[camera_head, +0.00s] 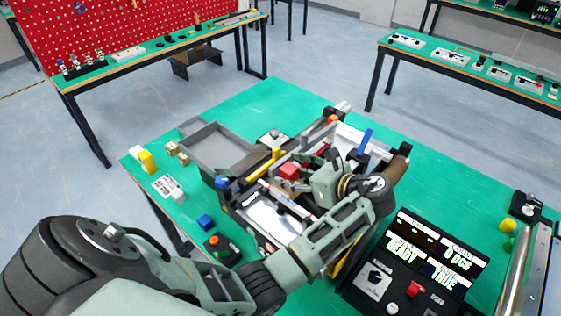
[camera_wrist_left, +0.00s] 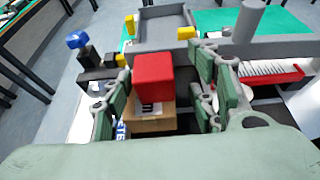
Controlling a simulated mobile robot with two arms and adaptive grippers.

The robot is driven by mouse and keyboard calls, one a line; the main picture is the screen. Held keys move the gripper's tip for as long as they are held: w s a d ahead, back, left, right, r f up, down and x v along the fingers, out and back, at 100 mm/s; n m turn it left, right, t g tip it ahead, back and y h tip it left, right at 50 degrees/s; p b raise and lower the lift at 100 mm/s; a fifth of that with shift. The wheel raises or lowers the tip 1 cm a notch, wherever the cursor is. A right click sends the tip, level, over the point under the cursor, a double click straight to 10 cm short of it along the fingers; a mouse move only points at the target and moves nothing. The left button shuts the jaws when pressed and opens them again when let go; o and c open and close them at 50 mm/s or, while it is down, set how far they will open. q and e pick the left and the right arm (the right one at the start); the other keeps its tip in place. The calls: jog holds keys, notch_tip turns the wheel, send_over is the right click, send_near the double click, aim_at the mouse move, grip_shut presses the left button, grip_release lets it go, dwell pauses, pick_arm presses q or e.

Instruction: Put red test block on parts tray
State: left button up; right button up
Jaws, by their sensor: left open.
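The red test block (camera_head: 288,171) sits among the conveyor parts in the head view. In the left wrist view the red block (camera_wrist_left: 153,75) rests on a brown box-like piece (camera_wrist_left: 150,121). My left gripper (camera_head: 305,176) is open at the block. In the left wrist view its green finger pads (camera_wrist_left: 160,100) stand on either side, with a gap visible on the right. Whether either pad touches the block is unclear. The grey parts tray (camera_head: 197,128) lies behind and left of the conveyors and looks empty; it also shows in the left wrist view (camera_wrist_left: 142,44). My right gripper is not in view.
Yellow (camera_head: 264,163) and blue (camera_head: 364,141) parts stick up around the conveyors. A control panel (camera_head: 412,264) stands at the front right. Small blocks, including a blue one (camera_head: 205,222), lie on the green table's left side. Open green surface lies behind the tray.

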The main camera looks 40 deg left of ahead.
pick_arm(q)
jog(key=shift+s, duration=0.1)
jog(key=shift+s+d+r, duration=0.1)
jog(key=shift+s+d, duration=0.05)
jog(key=shift+d, duration=0.05)
jog(key=shift+s+d+r, duration=0.15)
jog(key=shift+d+r, duration=0.1)
jog(key=shift+d, duration=0.4)
jog(key=c, duration=0.3)
jog(key=shift+a, duration=0.15)
jog(key=shift+c, duration=1.1)
jog(key=shift+a+f, duration=0.15)
jog(key=shift+a, duration=0.05)
jog(key=shift+c, duration=0.9)
jog(key=shift+a, duration=0.1)
jog(key=c, duration=0.4)
grip_shut()
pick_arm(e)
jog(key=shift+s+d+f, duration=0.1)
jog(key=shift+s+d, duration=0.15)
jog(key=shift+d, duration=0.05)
pick_arm(q)
jog(key=shift+w, duration=0.2)
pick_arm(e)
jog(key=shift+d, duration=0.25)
